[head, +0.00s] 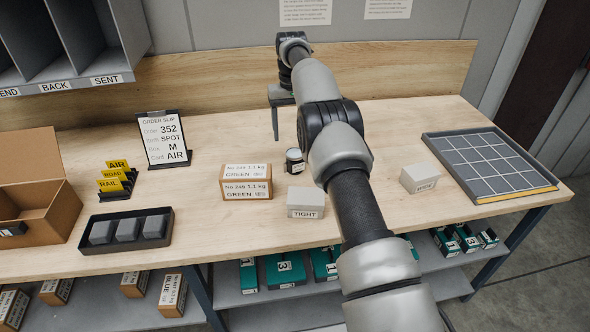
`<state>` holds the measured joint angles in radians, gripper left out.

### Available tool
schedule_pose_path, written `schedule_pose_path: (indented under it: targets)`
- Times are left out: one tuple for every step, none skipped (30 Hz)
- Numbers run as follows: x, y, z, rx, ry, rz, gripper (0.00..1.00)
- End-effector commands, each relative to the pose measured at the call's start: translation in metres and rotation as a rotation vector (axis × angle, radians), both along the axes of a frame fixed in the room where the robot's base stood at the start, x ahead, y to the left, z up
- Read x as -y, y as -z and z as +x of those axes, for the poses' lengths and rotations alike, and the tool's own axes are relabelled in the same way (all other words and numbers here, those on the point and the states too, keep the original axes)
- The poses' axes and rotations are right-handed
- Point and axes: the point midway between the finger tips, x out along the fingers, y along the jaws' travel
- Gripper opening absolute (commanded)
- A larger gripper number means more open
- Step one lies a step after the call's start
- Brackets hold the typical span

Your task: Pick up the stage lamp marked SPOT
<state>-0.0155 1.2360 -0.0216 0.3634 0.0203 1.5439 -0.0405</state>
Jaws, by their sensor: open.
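No lamp with a readable SPOT label shows in the head view. The order slip (163,140) at the back left carries the word SPOT, with M and AIR below it. A small dark cylinder (294,160) with a pale label stands mid-table; its label is too small to read. A grey box marked TIGHT (305,202) is in front of it, and another pale grey box (420,178) with a faint label is to the right. My gripper (284,130) is open above the back of the table, apart from these things; my arm partly hides it.
A black tray (93,246) with dark grey blocks, yellow cards (113,180) and an open carton (56,190) are at left. A gridded tray (470,142) is at right. Shelves below hold boxes.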

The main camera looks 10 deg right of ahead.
Motion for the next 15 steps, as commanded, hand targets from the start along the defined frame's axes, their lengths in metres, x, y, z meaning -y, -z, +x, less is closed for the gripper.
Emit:
schedule_pose_path:
  targets:
    - [0.0,0.015,0.0,-0.002,0.0,0.0,0.67]
    - [0.0,0.022,-0.001,-0.003,0.0,0.0,0.67]
    - [0.0,0.03,-0.001,-0.003,0.0,0.0,0.67]
    - [0.0,0.034,-0.001,-0.002,0.0,0.0,0.67]
    - [0.0,0.04,-0.001,-0.003,0.0,0.0,0.67]
    - [0.0,0.047,0.0,-0.001,0.0,0.0,0.67]
    - [0.0,0.051,-0.001,-0.002,0.0,0.0,0.67]
    - [0.0,0.055,-0.001,-0.002,0.0,0.0,0.67]
    - [0.0,0.059,0.0,0.0,0.0,0.0,0.67]
    - [0.0,0.062,0.0,0.001,0.0,0.0,0.67]
    - [0.0,0.064,0.0,0.001,0.0,0.0,0.67]
    - [0.0,0.066,0.0,0.001,0.0,0.0,0.67]
    - [0.0,0.067,0.0,0.001,0.0,0.0,0.67]
    - [0.001,0.069,0.0,0.001,0.0,0.0,0.67]
    - [0.001,0.072,0.0,0.001,0.0,0.0,0.67]
